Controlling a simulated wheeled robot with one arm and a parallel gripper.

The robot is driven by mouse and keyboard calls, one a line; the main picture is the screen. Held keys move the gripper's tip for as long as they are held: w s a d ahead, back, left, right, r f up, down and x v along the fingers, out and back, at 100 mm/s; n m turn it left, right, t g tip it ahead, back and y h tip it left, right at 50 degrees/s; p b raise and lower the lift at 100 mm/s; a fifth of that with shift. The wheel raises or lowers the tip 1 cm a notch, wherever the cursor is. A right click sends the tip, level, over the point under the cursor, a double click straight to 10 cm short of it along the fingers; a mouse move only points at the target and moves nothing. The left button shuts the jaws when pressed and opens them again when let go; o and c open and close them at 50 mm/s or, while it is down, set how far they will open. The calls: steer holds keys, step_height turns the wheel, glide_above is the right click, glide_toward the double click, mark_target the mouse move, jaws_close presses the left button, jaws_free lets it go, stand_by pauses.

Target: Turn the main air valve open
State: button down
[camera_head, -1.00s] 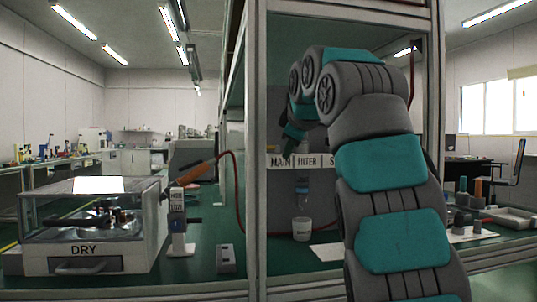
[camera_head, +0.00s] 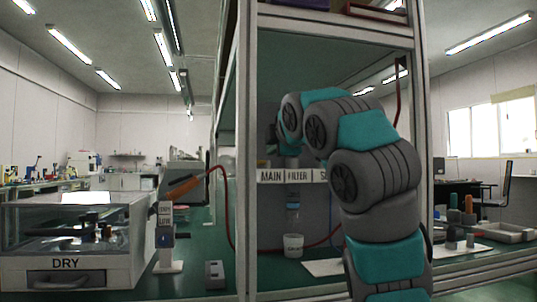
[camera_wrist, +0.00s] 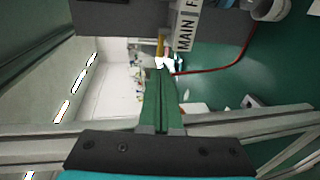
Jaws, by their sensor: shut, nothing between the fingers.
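The white MAIN label (camera_head: 270,176) is on the shelf strip in the bay, left of the FILTER label. It also shows turned sideways in the wrist view (camera_wrist: 185,32). A small yellow piece (camera_wrist: 160,46) beside that label looks like the valve's handle. I cannot make out the valve in the head view. My gripper (camera_wrist: 158,70) shows its green fingers shut together and empty. In the wrist view their tips line up just below the yellow piece; I cannot tell whether they touch it. My arm hides part of the bay in the head view.
A clear box marked DRY (camera_head: 65,263) stands at left. An orange-handled tool (camera_head: 182,187) rests on a white stand, with a red hose (camera_head: 229,215) running into the bay. A white cup (camera_head: 293,245) stands under the filter. Frame posts (camera_head: 243,150) flank the bay.

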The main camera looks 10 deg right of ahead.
steer(key=d+p+x, duration=0.1)
steer(key=x, duration=1.1)
steer(key=shift+a, duration=0.45)
steer(key=shift+w+f, duration=0.15)
